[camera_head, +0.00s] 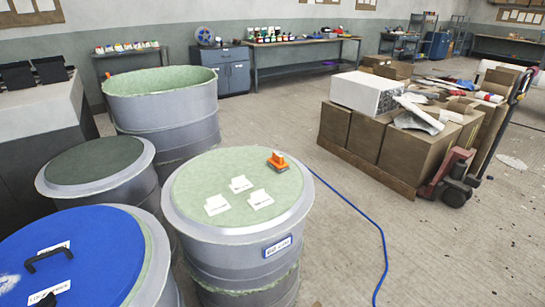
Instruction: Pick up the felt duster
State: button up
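A small orange block with a raised grip (278,161), which looks like the felt duster, sits on the pale green top of the front middle drum (184,197). It lies near the far right part of that top, close to the rim. It is too small to make out its underside. Several white paper pieces (240,184) lie on the same top, to the left of and nearer than the orange block. My gripper is not in view.
A drum with a blue lid and black handles (105,262) stands front left. A dark-topped drum (96,160) and an open green-lined drum (160,82) stand behind. A blue hose (364,215) crosses the floor. Boxes on a pallet (375,140) stand right.

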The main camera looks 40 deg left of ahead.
aim_at(277, 162)
jog(key=u, duration=0.35)
jog(key=i, duration=1)
jog(key=u, duration=1.05)
jog(key=i, duration=0.8)
jog(key=u, duration=0.4)
jog(key=k, duration=0.9)
jog(key=u, duration=0.2)
jog(key=i, duration=0.9)
jog(key=z, duration=0.05)
